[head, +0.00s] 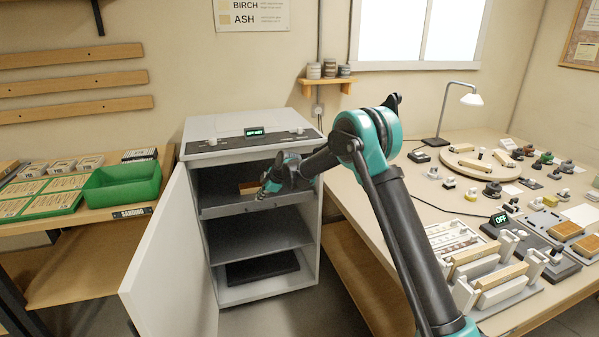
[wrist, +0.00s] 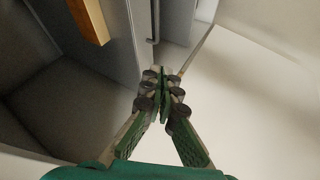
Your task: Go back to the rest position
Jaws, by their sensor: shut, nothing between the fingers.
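My gripper (head: 266,190) is at the front of the open white cabinet (head: 311,230), by the front edge of its upper shelf (head: 225,209). In the wrist view my gripper (wrist: 163,75) has its fingertips together with nothing between them. A wooden block (head: 249,187) lies inside the cabinet on the upper shelf, partly hidden behind my gripper. The block also shows at the top left of the wrist view (wrist: 90,20), apart from the fingers. The cabinet door (head: 165,255) stands open to the left and fills the right of the wrist view.
A workbench (head: 400,185) with a lamp (head: 470,97), wooden pieces in holders (head: 500,277) and many small parts is on the right. A green bin (head: 120,187) sits on the left bench. The cabinet's middle shelf (head: 255,240) is empty; a dark mat (head: 262,268) lies at its bottom.

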